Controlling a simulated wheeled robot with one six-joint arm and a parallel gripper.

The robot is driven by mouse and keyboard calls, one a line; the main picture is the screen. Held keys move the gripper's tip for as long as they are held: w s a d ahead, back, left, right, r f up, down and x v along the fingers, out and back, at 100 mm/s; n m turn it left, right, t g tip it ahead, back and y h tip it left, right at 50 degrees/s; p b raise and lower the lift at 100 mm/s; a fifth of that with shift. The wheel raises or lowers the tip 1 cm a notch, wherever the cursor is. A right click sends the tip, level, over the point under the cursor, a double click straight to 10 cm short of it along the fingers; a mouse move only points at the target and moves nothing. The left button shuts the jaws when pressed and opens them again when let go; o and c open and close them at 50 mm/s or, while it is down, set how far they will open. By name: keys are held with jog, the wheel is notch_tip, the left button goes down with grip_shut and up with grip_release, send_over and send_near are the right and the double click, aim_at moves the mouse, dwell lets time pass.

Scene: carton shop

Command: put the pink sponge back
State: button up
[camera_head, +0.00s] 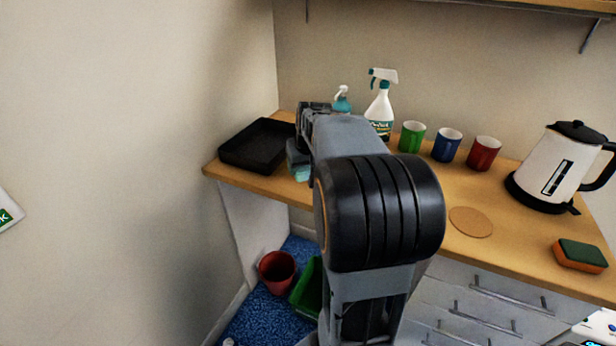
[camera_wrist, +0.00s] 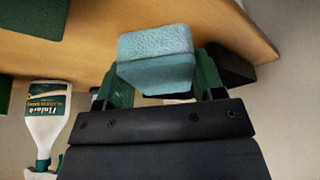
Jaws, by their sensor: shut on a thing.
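No pink sponge shows in either view. My gripper (camera_wrist: 161,80) is shut on a light teal, block-shaped sponge (camera_wrist: 156,50), with a finger on each side of it. In the head view my gripper (camera_head: 299,150) is over the front left part of the counter, right of the black tray. The teal sponge (camera_head: 299,172) shows there below the gripper, partly hidden by my arm. I cannot tell whether it touches the counter. Another sponge, orange with a dark green top (camera_head: 580,254), lies at the counter's right front.
The black tray (camera_head: 232,160) stands at the wooden counter's left end. A spray bottle (camera_head: 380,108), green (camera_head: 411,138), blue (camera_head: 446,147) and red (camera_head: 484,154) mugs and a kettle (camera_head: 557,167) stand behind. A cork coaster (camera_head: 470,222) lies in front. A red bin (camera_head: 277,271) is below.

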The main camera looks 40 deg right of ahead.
aim_at(307, 168)
jog(key=shift+w+d+f, duration=0.3)
jog(key=shift+d+f, duration=0.15)
jog(key=shift+f, duration=0.2)
jog(key=shift+w+d+f, duration=0.25)
jog(key=shift+d+f, duration=0.15)
jog(key=shift+f, duration=0.2)
jog(key=f, duration=0.3)
jog(key=shift+w+d+f, duration=0.15)
jog(key=shift+d+f, duration=0.05)
jog(key=shift+f, duration=0.1)
jog(key=o, duration=0.9)
jog(key=shift+c, duration=0.2)
jog(key=shift+r, duration=0.1)
jog(key=v, duration=0.7)
jog(key=a+v, duration=0.1)
jog(key=v, duration=0.3)
jog(key=shift+a+r, duration=0.1)
jog(key=s+a+f+n, duration=0.1)
jog(key=s+a+f, duration=0.2)
jog(key=a, duration=0.3)
jog(key=s+a+f+n, duration=0.1)
jog(key=s+a+f, duration=0.2)
jog(key=s+a, duration=0.2)
jog(key=s+a+f+n+g+y, duration=0.1)
jog(key=s+a+f, duration=0.2)
jog(key=a, duration=0.6)
jog(key=shift+s+a+f, duration=0.25)
jog(key=shift+s+f, duration=0.1)
jog(key=shift+s, duration=0.35)
